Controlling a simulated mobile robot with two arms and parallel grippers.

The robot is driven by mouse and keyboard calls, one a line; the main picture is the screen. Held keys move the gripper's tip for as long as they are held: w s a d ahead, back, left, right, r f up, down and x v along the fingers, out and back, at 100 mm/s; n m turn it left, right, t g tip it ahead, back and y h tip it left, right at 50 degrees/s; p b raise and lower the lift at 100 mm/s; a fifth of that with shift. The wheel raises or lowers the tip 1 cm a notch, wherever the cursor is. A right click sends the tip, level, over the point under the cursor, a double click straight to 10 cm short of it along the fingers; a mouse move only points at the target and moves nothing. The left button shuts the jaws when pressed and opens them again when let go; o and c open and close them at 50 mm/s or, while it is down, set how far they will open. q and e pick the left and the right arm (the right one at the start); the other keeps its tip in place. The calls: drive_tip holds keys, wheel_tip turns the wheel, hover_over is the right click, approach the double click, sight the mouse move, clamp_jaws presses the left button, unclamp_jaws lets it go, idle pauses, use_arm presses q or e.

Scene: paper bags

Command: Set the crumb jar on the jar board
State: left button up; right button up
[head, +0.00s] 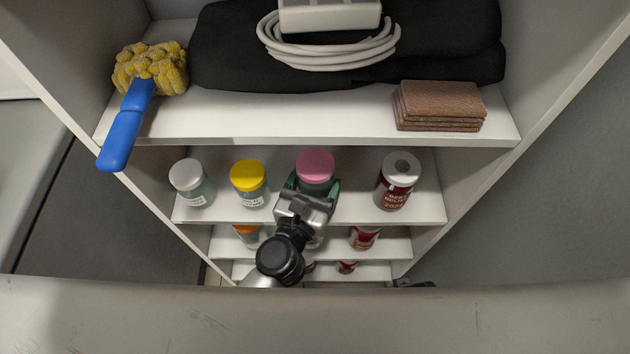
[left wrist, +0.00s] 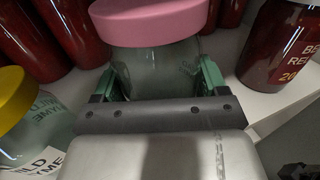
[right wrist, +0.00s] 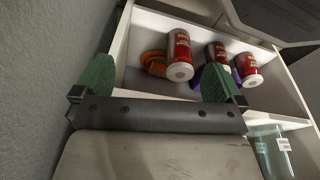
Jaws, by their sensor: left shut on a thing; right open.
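A glass jar with a pink lid (head: 315,164) is at the middle shelf in the head view. It also shows close up in the left wrist view (left wrist: 150,22). My left gripper (left wrist: 158,78) is shut on this jar, with green fingers on both sides of the glass below the lid. My right gripper (right wrist: 157,84) is open and empty in the right wrist view. I cannot make out a jar board.
The shelf above holds a yellow duster (head: 150,68), brown coasters (head: 438,106) and a coiled white cable (head: 330,54). Red cans stand close behind the held jar.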

use_arm(q)
drive_tip(key=shift+f, duration=0.1)
use_arm(e)
drive_tip(key=shift+w+r, duration=0.1)
drive_tip(key=shift+r, duration=0.05)
use_arm(q)
drive_tip(key=o, duration=1.1)
drive_tip(key=shift+c, duration=0.2)
use_arm(e)
drive_tip(key=shift+r, duration=0.15)
use_arm(q)
drive_tip(key=shift+s+a, duration=0.15)
drive_tip(key=shift+s, duration=0.2)
drive_tip(key=b+v, duration=0.4)
drive_tip(key=v, duration=0.7)
use_arm(e)
wheel_tip(320, 180, up, 13)
drive_tip(key=w, duration=0.1)
drive_tip(key=shift+w+f+t, duration=0.2)
drive_tip(key=shift+w+t, duration=0.1)
drive_tip(key=shift+t, duration=0.1)
